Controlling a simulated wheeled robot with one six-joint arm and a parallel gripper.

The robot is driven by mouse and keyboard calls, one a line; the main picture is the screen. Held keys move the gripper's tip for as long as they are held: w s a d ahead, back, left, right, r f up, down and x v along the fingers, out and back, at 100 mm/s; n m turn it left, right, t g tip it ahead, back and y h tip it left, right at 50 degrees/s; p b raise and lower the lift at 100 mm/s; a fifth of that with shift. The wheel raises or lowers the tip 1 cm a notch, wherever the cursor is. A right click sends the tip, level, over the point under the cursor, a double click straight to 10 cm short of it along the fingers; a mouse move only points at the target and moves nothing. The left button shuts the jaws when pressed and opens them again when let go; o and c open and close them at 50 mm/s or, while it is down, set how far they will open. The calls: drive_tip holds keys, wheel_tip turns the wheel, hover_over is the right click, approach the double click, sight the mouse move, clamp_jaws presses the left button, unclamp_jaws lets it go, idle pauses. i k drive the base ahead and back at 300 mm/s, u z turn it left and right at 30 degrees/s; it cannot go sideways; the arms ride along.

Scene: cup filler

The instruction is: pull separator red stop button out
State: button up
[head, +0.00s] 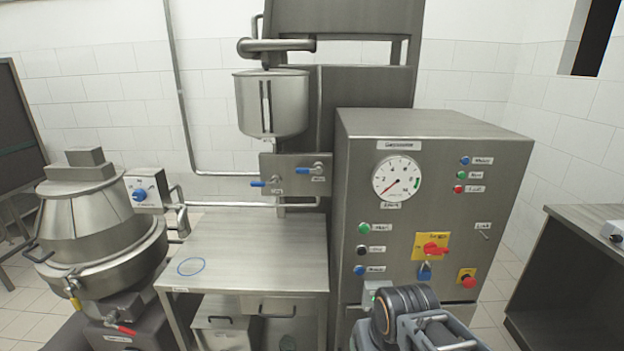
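A red mushroom-shaped button (469,282) sits on a small yellow plate, low on the right of the grey control cabinet's front (437,205). Its label is too small to read, and I cannot tell whether it is pressed in or out. My gripper (440,334) is at the bottom edge, below and left of the red button and apart from it in the picture. Dark round arm parts and a grey bracket show there. The fingertips cannot be made out, so I cannot tell if it is open or shut.
A dark bench (575,265) stands right.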

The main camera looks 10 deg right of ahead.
sight(468, 283)
drive_tip(key=z, duration=1.25)
drive_tip(key=k, duration=0.15)
drive_tip(key=u, duration=0.55)
drive_tip(key=i, duration=0.7)
drive_tip(key=z, duration=0.4)
